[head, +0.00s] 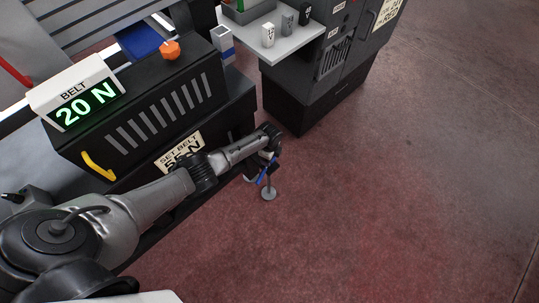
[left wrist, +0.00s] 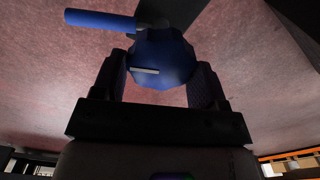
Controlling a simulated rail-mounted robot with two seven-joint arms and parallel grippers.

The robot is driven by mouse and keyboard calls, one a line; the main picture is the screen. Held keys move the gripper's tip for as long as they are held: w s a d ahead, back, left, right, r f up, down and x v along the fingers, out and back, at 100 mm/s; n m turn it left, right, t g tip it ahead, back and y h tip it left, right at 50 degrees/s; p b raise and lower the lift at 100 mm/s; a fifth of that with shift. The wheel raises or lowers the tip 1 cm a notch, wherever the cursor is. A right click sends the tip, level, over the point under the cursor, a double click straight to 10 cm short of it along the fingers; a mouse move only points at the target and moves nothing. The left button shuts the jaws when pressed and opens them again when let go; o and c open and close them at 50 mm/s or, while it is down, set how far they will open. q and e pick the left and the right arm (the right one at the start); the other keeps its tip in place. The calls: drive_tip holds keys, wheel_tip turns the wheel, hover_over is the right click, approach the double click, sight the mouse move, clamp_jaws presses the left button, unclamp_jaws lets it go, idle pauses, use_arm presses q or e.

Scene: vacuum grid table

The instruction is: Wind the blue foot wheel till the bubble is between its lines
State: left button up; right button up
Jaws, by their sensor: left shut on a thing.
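The blue foot wheel (left wrist: 165,52) fills the upper middle of the left wrist view, with a pale mark on its face and a blue bar (left wrist: 98,19) sticking out to its upper left. The fingers of my left gripper (left wrist: 160,84) are shut on it, one on each side. In the head view my left gripper (head: 267,160) is low by the dark machine's lower right corner. A small blue part (head: 266,174) shows there above a round grey foot (head: 268,194); the arm hides most of the wheel. The bubble and its lines are not visible. My right gripper is not in view.
The dark machine (head: 140,120) carries a "BELT 20 N" display (head: 78,100), an orange knob (head: 170,50), a yellow handle (head: 97,165) and a partly hidden placard (head: 180,150). The red floor (head: 400,190) at right is clear.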

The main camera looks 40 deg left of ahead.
use_arm(q)
drive_tip(key=o, duration=0.9)
drive_tip(key=shift+r+p, duration=3.65)
drive_tip(key=shift+r, duration=3.25)
